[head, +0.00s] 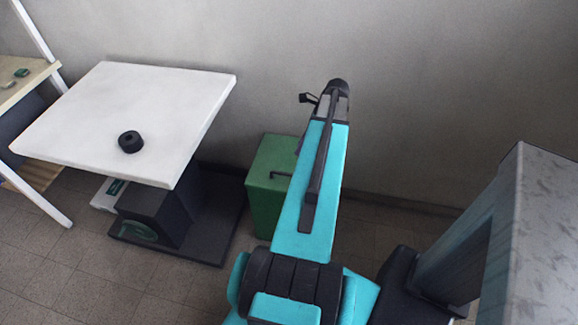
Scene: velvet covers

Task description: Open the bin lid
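A green bin (266,204) stands on the floor against the back wall, just right of the white table. Its green lid (272,160) lies flat and closed on top, with a dark bar handle (280,175) near the front. My turquoise arm passes in front of the bin and hides its right part. My gripper (309,98) is at the far end of the arm, above and beyond the bin in the picture. A small dark finger part sticks out to the left; the rest is hidden by the wrist, so its opening does not show.
A white-topped table (85,130) with a black ring-shaped object (131,142) stands at left. Below it are a dark pedestal base (180,235) and a white box (107,194). A wooden shelf (25,82) is far left. A grey stone-like block (552,220) stands at right.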

